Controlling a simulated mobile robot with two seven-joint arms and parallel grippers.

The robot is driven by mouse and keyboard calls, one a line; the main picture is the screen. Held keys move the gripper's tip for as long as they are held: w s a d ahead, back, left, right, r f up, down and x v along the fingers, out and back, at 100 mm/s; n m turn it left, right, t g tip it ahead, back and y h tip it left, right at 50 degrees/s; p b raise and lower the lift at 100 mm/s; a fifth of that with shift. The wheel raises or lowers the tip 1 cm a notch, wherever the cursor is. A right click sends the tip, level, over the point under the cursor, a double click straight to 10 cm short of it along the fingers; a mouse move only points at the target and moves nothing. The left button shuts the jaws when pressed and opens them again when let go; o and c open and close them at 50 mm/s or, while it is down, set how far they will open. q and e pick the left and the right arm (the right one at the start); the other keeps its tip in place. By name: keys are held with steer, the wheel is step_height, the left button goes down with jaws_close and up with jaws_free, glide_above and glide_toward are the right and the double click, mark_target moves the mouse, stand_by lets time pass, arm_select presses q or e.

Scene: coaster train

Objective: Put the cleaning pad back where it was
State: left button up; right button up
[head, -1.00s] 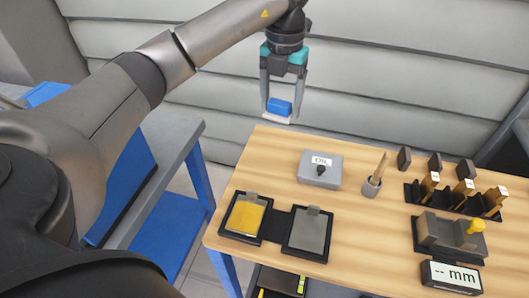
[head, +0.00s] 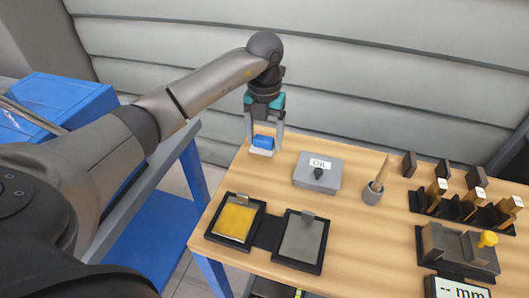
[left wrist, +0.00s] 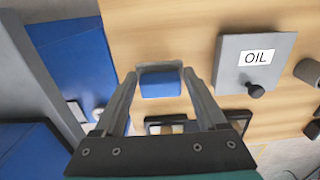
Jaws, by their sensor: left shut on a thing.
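The cleaning pad (head: 263,142) is a small blue block with a pale underside. My left gripper (head: 264,146) is shut on it, with one finger on each side. In the head view they are at the table's far left corner, left of the grey oil box. In the left wrist view the pad (left wrist: 160,83) sits between the fingertips, over the wooden top. I cannot tell whether its underside touches the table. My right gripper is not in view.
The grey OIL box (head: 317,171) with a black knob stands just right of the pad. Nearer are a tray with a yellow sheet (head: 235,221) and a tray with a grey plate (head: 301,240). A brush holder (head: 372,194) and a black rack (head: 466,209) stand to the right.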

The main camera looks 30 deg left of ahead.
mark_target(265, 148)
arm_select(q)
steer(key=shift+f+b, duration=0.35)
steer(key=shift+f, duration=2)
steer(key=shift+f, duration=0.15)
steer(key=o, duration=1.2)
steer(key=shift+o, duration=0.2)
steer(key=shift+r, duration=0.55)
step_height(265, 148, up, 11)
steer(key=shift+r+p, duration=0.1)
steer(key=shift+p, duration=0.75)
